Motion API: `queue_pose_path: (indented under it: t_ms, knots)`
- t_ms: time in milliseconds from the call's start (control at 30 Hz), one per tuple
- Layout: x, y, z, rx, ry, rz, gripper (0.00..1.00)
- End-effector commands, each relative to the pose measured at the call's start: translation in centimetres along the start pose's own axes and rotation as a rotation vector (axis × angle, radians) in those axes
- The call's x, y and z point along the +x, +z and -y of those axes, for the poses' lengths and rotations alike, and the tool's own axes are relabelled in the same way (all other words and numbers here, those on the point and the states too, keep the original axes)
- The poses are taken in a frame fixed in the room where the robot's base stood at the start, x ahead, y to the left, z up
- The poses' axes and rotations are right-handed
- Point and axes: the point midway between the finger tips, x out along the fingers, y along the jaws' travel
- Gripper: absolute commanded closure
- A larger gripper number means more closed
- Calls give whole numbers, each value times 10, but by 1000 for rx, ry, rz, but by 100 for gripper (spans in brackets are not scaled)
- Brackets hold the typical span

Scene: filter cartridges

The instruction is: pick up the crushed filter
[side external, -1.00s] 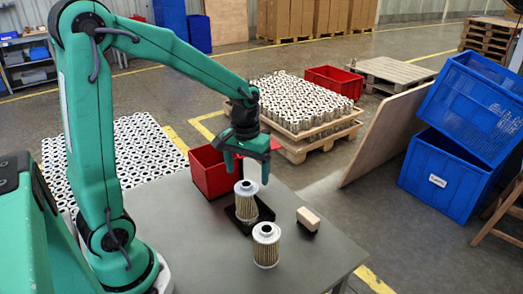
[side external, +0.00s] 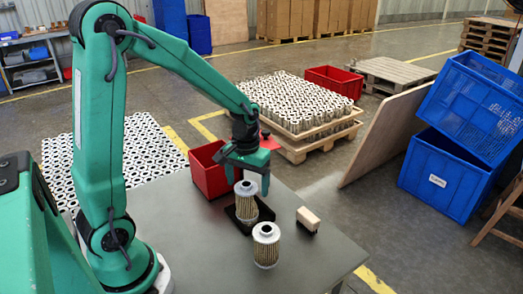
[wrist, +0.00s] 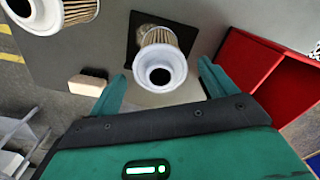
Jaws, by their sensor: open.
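One filter cartridge (side external: 246,201), with a pale end cap and pleated tan side, stands upright on a black tray (side external: 262,211) on the grey table. A second cartridge (side external: 266,246) stands nearer the front, on the bare table. I cannot clearly tell from these frames which of them is crushed. My gripper (side external: 248,180) is open and pointing down just above the cartridge on the tray. In the wrist view that cartridge (wrist: 163,66) shows between the two green fingers, with no visible grip on it. The second cartridge (wrist: 40,12) is at the upper left there.
A wood-topped brush (side external: 308,219) lies right of the tray. A red bin (side external: 208,172) stands close behind my gripper at left. The table (side external: 205,245) is clear at front and left. Pallets of cartridges (side external: 300,105) and blue crates (side external: 440,180) stand on the floor beyond.

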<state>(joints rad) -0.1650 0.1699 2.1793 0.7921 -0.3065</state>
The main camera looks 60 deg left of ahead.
Motion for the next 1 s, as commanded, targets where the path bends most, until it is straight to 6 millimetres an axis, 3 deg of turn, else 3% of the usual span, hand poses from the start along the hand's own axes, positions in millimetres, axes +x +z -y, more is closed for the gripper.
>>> queue_pose_path:
  t_ms: [367,933,1000]
  knots:
    - [38,2,1,0,-1,3,16]
    - [41,2,1,0,0,0,16]
    - [41,2,1,0,0,0,30]
